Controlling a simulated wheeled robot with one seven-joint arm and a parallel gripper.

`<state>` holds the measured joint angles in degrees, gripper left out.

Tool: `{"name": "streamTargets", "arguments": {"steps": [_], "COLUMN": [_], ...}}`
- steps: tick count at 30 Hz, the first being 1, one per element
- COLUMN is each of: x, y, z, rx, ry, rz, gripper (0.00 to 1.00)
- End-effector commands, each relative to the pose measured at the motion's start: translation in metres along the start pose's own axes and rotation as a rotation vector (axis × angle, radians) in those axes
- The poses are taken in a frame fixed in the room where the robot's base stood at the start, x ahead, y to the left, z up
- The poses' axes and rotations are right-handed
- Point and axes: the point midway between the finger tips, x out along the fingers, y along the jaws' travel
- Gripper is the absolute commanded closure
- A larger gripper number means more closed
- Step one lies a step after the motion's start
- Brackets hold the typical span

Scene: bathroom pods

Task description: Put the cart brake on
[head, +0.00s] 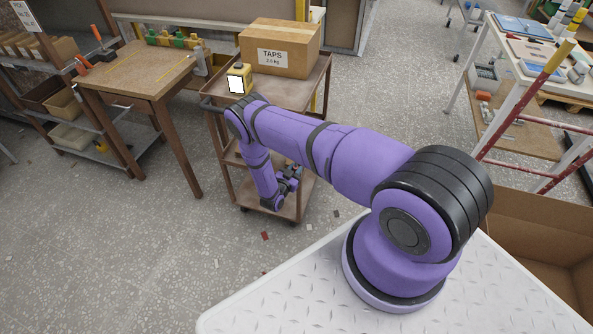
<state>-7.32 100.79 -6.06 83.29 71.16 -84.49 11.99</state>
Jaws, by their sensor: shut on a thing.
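The cart (290,97) is a brown shelved trolley standing left of the middle. Its top bears a cardboard box (282,52) marked TAPS and a yellow device with a bright white face (238,79). My purple arm reaches over to the cart's near side and bends down. My gripper (292,174) is low, in front of the lower shelves, turned up and to the right. It is shut on a small part there, apparently the cart brake. The gripper and arm hide that part, so the brake's position cannot be told.
A wooden table (135,75) stands just left of the cart, with shelving behind it. A white rack (500,65) and a red-and-yellow post (520,105) stand at the right. An open cardboard box (530,235) is at the lower right. The floor before the cart is clear except small scraps.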

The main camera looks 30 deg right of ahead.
Motion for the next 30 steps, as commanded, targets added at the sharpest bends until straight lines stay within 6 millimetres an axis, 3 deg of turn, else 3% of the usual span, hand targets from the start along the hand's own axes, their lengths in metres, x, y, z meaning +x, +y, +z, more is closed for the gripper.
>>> {"name": "streamTargets", "arguments": {"steps": [30], "x": [-0.009], "y": [-0.043], "z": [-0.021], "rx": [0.883], "ry": [-0.177], "rz": [0.001], "gripper": [1.0]}}
